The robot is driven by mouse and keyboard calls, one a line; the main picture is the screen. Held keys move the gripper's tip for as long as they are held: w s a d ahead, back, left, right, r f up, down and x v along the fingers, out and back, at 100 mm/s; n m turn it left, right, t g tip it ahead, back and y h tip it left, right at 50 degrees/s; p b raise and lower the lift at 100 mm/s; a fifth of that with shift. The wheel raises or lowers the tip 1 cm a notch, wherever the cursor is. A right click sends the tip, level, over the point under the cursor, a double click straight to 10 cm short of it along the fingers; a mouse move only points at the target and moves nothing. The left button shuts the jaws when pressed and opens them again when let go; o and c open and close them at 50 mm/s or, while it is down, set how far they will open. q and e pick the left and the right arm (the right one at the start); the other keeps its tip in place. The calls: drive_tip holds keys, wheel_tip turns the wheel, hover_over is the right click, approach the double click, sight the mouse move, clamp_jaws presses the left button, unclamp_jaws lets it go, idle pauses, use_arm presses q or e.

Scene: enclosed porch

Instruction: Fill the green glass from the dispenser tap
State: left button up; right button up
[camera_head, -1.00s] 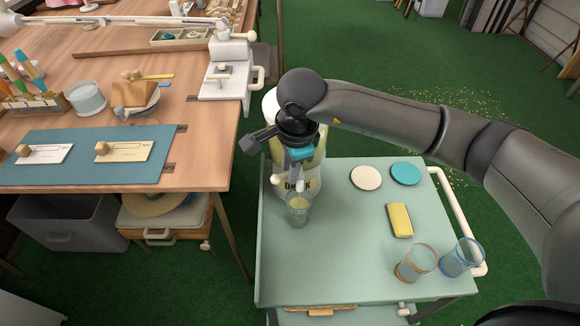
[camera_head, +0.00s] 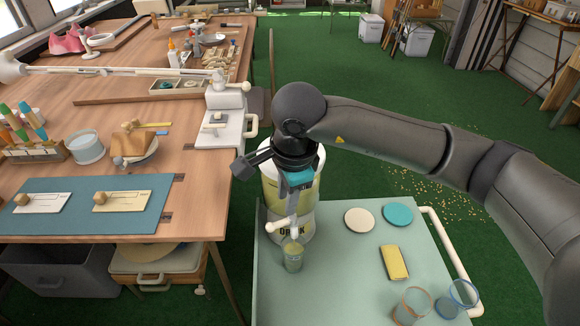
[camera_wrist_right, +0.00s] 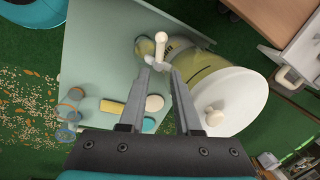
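The green glass (camera_head: 293,258) stands upright on the cart under the tap (camera_head: 284,228) of the drink dispenser (camera_head: 304,212). Yellow-green shows in the glass, but its fill level is hard to read. My right gripper (camera_head: 297,202) is over the dispenser's front, partly hiding it. In the right wrist view the gripper (camera_wrist_right: 161,70) is open and empty, with a gap between its fingers. The cream tap handle (camera_wrist_right: 160,46) lies just beyond the fingertips, apart from them. The glass also shows there (camera_wrist_right: 144,47), beside the tap. My left gripper is out of view.
The pale green cart top (camera_head: 340,285) also holds a cream coaster (camera_head: 359,220), a teal coaster (camera_head: 398,214), a yellow sponge-like block (camera_head: 394,263), an orange-rimmed glass (camera_head: 412,306) and a blue-rimmed glass (camera_head: 462,297). A wooden workbench (camera_head: 190,195) stands close on the left.

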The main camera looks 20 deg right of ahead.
use_arm(q)
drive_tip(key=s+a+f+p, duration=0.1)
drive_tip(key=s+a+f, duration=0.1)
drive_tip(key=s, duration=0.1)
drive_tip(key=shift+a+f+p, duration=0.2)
drive_tip(key=shift+p, duration=0.2)
use_arm(e)
wheel_tip(320, 180, up, 7)
drive_tip(key=s, duration=0.1)
drive_tip(key=shift+s, duration=0.25)
drive_tip(key=shift+d, duration=0.1)
idle(6.5)
